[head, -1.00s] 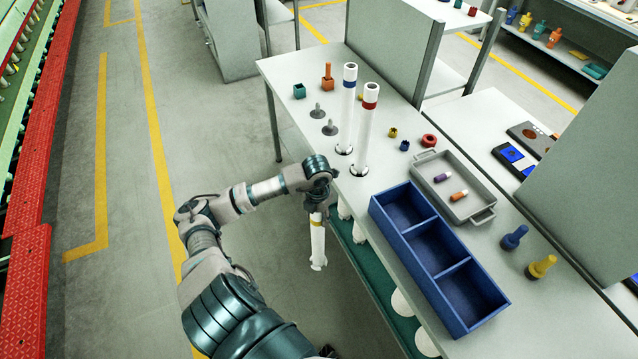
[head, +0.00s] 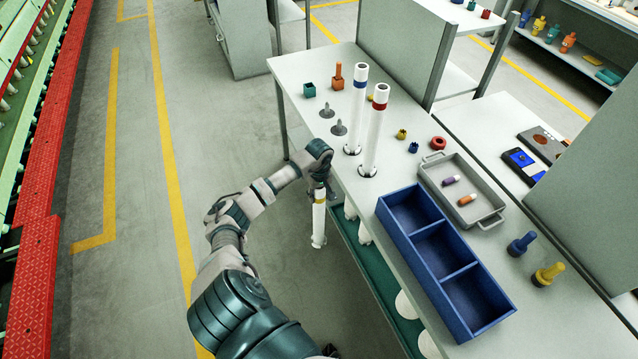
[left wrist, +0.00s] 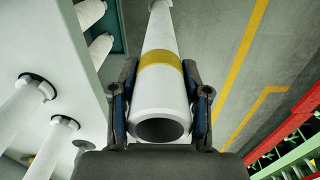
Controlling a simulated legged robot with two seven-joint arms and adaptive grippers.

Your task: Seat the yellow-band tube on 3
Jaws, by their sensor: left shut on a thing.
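The yellow-band tube (head: 319,222) is white and hangs roughly upright beside the left edge of the workbench (head: 355,195), over the floor. My left gripper (head: 320,190) is shut on it near its upper end. In the left wrist view the fingers (left wrist: 160,68) clasp the tube (left wrist: 160,100) around its yellow band (left wrist: 161,66), with its open end nearest the camera. A blue-band tube (head: 356,115) and a red-band tube (head: 373,135) stand upright on the bench. Two grey pegs (head: 327,111) (head: 339,129) stand bare to their left. No number 3 is legible. My right gripper is out of view.
A blue three-compartment bin (head: 428,228) and a grey tray (head: 490,219) occupy the nearer bench. White rounded pieces (head: 405,303) show below the bench edge. Floor to the left is clear.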

